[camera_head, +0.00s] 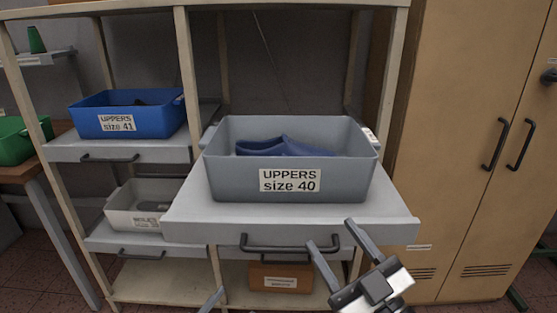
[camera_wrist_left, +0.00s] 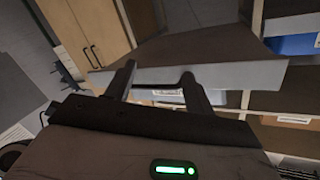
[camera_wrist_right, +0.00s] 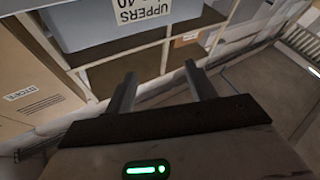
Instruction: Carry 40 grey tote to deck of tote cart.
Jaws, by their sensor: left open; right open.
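The grey tote (camera_head: 225,178), labelled "UPPERS size 40", stands upright on a pulled-out grey shelf (camera_head: 190,215). A blue shoe-shaped piece (camera_head: 290,146) lies inside it. The tote's lower part also shows in the right wrist view (camera_wrist_right: 75,28). My right gripper (camera_head: 335,238) is open and empty, in front of the shelf's front edge at its right. In the right wrist view its fingers (camera_wrist_right: 160,75) hold nothing. My left gripper shows only a fingertip at the head view's bottom edge; in the left wrist view it is open (camera_wrist_left: 158,80), close to the shelf front. No tote cart is recognisable.
A dark handle (camera_head: 290,243) is on the shelf front. A blue tote (camera_head: 85,122) marked size 41 and a white tote (camera_head: 118,212) stand on shelves at left. A brown box (camera_head: 258,272) sits below. A tan cabinet (camera_head: 455,100) stands close at right.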

